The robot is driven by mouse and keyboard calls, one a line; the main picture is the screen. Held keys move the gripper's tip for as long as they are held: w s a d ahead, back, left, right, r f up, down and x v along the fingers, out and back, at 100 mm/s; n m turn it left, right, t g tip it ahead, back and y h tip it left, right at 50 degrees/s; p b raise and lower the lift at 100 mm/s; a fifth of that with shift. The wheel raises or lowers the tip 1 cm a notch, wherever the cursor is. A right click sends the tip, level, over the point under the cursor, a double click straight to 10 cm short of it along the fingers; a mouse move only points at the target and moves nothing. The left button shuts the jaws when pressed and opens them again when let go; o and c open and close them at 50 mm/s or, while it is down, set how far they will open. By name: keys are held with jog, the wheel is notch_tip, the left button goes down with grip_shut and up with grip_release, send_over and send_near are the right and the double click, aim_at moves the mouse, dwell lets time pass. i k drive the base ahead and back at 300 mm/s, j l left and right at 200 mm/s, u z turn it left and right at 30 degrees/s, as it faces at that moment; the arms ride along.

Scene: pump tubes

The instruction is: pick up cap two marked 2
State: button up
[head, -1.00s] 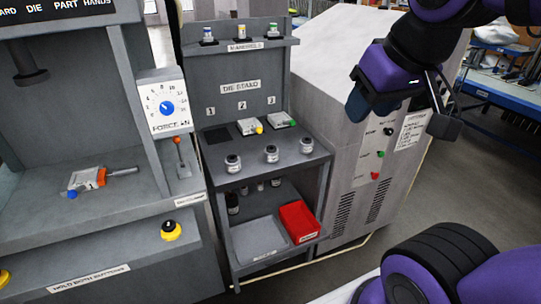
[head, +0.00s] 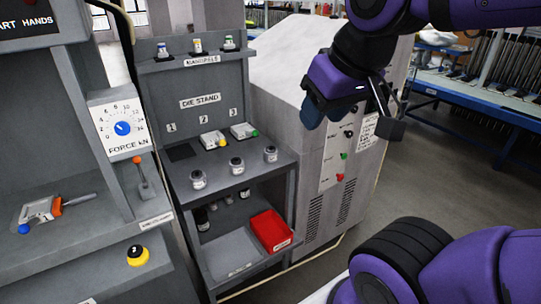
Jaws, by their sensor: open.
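Three small silver-and-white capped pieces stand along the front of the die stand's top (head: 222,188). The left piece (head: 198,180), middle piece (head: 237,166) and right piece (head: 271,154) are upright and apart. The middle one may be cap two; no mark on it is legible at this size. My gripper (head: 352,113) hangs at upper right, in front of the grey cabinet and to the right of the pieces in the picture. It is open, with nothing seen between its fingers, and touches none of them.
Mandrels (head: 198,46) stand on the upper ledge. A red bin (head: 271,230) is on the lower shelf. The press (head: 75,120) stands left, the grey cabinet (head: 320,190) right.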

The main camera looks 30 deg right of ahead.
aim_at(239, 170)
jog(key=i+j, duration=0.25)
jog(key=i, duration=0.15)
jog(key=i+j, duration=0.3)
jog(key=i+l+z, duration=0.05)
jog(key=i, duration=0.05)
